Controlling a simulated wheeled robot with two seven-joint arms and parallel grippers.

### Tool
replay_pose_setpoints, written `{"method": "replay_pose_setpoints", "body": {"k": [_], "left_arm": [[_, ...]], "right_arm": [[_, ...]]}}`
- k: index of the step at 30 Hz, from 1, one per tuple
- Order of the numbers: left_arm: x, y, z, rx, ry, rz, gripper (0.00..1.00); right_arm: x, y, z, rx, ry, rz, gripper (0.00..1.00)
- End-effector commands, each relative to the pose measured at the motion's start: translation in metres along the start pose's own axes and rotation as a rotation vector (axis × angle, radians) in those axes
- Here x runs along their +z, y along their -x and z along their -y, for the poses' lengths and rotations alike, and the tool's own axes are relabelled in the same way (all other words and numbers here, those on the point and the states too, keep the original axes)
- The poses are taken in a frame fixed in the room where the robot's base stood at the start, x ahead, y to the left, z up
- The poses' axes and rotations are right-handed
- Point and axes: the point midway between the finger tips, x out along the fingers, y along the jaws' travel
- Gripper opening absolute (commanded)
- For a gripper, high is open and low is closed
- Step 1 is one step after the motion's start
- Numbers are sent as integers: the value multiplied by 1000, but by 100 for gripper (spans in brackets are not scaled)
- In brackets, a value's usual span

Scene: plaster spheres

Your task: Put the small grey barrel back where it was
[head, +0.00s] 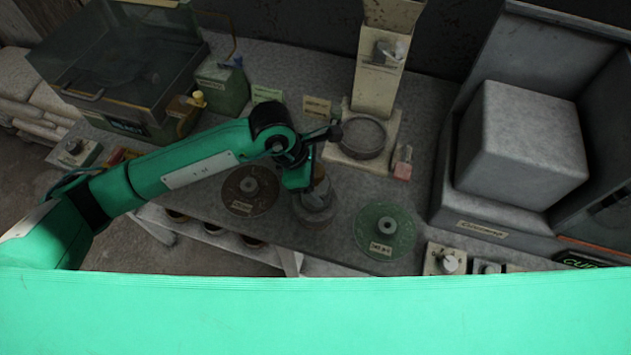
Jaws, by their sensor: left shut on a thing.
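My left arm reaches in from the left, and its gripper (318,182) points down over the middle of the bench. The gripper is shut on the small grey barrel (314,208), a dull grey round thing between a brown disc (238,203) and a green disc (400,228). The fingers and wrist partly hide the barrel's upper part. It looks upright; I cannot tell whether its bottom touches the bench. Both discs lie flat, each with a small grey hub and a label. My right gripper is not in view.
Behind the barrel stands a pale device with a round grey dish (364,138) and a small red-tipped item (403,163). A large grey block machine (522,145) fills the right. A green canister (222,88) and a glass-lidded box (120,70) stand back left. Control boxes (446,261) sit front right.

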Motion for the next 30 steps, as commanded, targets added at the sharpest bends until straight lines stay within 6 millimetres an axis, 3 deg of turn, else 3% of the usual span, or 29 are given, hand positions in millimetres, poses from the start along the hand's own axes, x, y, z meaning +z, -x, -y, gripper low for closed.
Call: {"method": "replay_pose_setpoints", "body": {"k": [4, 15, 16, 18, 19, 30], "left_arm": [[-6, -15, 0, -1, 0, 0, 6], [-8, -20, 0, 2, -1, 1, 6], [-8, -20, 0, 1, -1, 0, 68], [-8, -19, 0, 0, -1, 0, 81], [-8, -19, 0, 0, 0, 0, 86], [-6, -16, 0, 0, 0, 0, 86]], "right_arm": [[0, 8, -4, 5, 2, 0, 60], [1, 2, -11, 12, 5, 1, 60], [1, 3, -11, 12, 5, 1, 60], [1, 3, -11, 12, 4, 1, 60], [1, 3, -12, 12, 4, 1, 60], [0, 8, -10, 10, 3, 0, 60]]}}
